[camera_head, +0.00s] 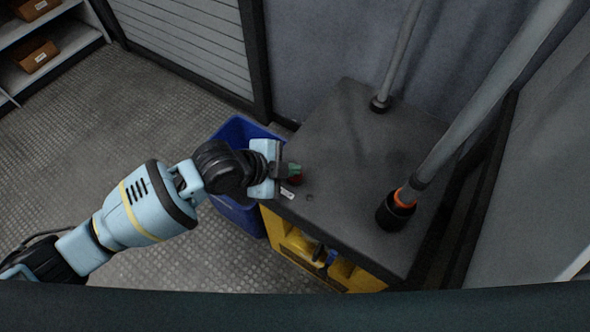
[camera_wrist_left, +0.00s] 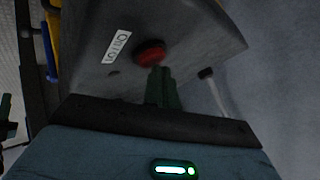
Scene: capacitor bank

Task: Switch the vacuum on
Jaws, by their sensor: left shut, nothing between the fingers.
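The vacuum is a yellow cabinet (camera_head: 278,232) with a dark grey top (camera_head: 345,150). A red round button (camera_wrist_left: 150,53) sits on that top, beside a white label (camera_wrist_left: 117,46) that seems to read ON/OFF. In the head view the button (camera_head: 296,181) is mostly hidden under my gripper. My left gripper (camera_head: 293,170) is shut and empty, with its green fingertips right at the button. In the left wrist view the fingertips (camera_wrist_left: 160,75) reach the button's edge; I cannot tell whether they press it. My right gripper is not in view.
A thick grey hose pipe (camera_head: 470,110) with an orange-ringed black collar rises from the top's right side. A thinner pipe (camera_head: 400,50) stands at the back. A blue bin (camera_head: 240,128) stands left of the cabinet. Shelves with boxes (camera_head: 35,53) are far left.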

